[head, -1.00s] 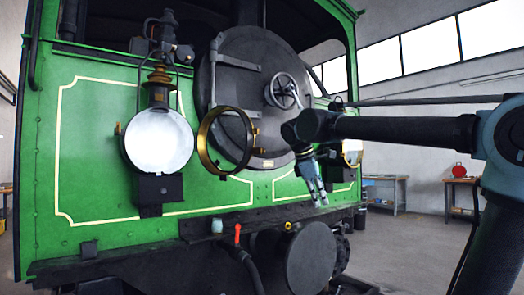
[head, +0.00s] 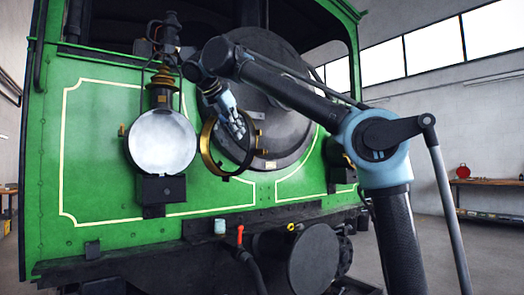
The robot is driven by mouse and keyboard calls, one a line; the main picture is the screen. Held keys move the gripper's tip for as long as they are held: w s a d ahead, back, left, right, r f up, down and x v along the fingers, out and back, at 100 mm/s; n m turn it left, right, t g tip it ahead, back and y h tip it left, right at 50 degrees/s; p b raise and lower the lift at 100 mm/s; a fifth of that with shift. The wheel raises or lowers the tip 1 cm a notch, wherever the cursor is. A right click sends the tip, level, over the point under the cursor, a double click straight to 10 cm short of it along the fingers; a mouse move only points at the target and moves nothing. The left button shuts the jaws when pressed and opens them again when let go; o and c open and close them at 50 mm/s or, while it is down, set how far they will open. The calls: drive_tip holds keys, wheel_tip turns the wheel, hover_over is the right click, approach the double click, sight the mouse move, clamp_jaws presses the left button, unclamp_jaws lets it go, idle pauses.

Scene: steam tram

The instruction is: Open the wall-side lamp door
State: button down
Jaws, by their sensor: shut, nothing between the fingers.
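The left lamp (head: 162,143) is on the green tram front, with a round white reflector facing out. Its brass ring door (head: 204,150) stands open, swung out to the right of the reflector. My gripper (head: 239,131) is shut and empty, in front of the ring's upper right part in the picture. I cannot tell whether it touches the ring. A second lamp at the right is mostly hidden behind my arm. I cannot tell from the view which lamp is the wall-side one.
The dark round smokebox door (head: 290,140) is behind my arm. A black ledge below the lamps bears a pale cup (head: 220,226) and a red-handled part (head: 239,235). A workbench (head: 490,186) stands far right, with open floor before it.

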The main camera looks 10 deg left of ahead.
sight(256, 151)
drive_tip(key=x, duration=0.9)
drive_tip(key=shift+w, duration=0.1)
drive_tip(key=w, duration=0.2)
drive_tip(key=w+d, duration=0.1)
drive_tip(key=shift+d+f, duration=0.1)
drive_tip(key=shift+f, duration=0.2)
drive_tip(key=shift+w+d, duration=0.2)
drive_tip(key=shift+w, duration=0.3)
drive_tip(key=shift+a, duration=0.1)
